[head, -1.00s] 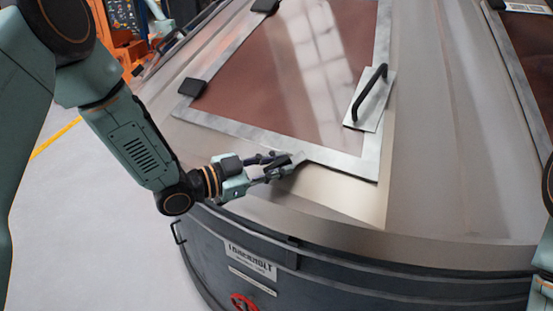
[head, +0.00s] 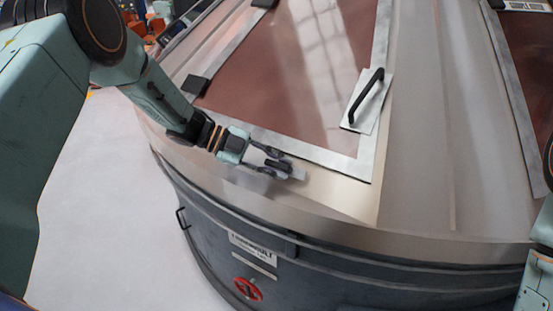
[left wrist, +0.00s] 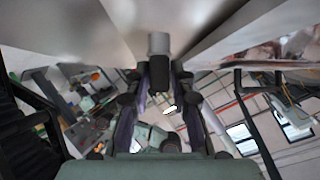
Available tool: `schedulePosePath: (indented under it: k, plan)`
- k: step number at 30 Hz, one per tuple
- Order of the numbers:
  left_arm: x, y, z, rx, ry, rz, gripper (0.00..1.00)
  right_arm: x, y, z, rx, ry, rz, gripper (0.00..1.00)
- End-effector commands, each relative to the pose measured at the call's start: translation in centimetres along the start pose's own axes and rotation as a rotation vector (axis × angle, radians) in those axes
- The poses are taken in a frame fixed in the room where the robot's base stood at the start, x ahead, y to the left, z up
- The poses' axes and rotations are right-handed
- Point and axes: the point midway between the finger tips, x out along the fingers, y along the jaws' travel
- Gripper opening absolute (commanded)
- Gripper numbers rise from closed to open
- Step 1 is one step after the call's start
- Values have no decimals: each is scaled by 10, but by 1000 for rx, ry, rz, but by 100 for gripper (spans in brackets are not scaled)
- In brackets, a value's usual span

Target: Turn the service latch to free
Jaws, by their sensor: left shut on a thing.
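The service latch (head: 299,175) shows as a small pale grey piece at the lower edge of the hatch frame, mostly hidden by my fingers. My left gripper (head: 284,170) is shut on it, reaching down and right from the upper left. In the left wrist view, a short cylinder with a pale end and dark body (left wrist: 159,70) sits between the fingertips (left wrist: 160,85) of my left gripper. It seems to be part of the latch. My right gripper is not in view.
The reddish-brown hatch panel (head: 290,70) has a grey frame and a black handle (head: 366,98) on the right. Black hinges (head: 195,85) line its left side. Pale floor lies at left.

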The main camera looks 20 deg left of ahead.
Motion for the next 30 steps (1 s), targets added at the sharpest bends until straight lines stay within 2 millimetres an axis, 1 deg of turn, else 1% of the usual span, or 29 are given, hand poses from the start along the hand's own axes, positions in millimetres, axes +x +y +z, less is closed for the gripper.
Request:
schedulePosePath:
  k: [1,9,23,24,29,30]
  plan:
    - [0,-1,-1,13,0,19,0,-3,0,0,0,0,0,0]
    - [1,1,0,53,2,76,0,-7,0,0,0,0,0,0]
    - [2,2,0,60,3,88,0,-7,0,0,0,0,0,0]
    - [2,2,0,60,3,88,23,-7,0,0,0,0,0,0]
    - [1,2,0,59,3,87,37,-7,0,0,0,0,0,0]
    - [1,2,0,60,2,87,38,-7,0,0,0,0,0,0]
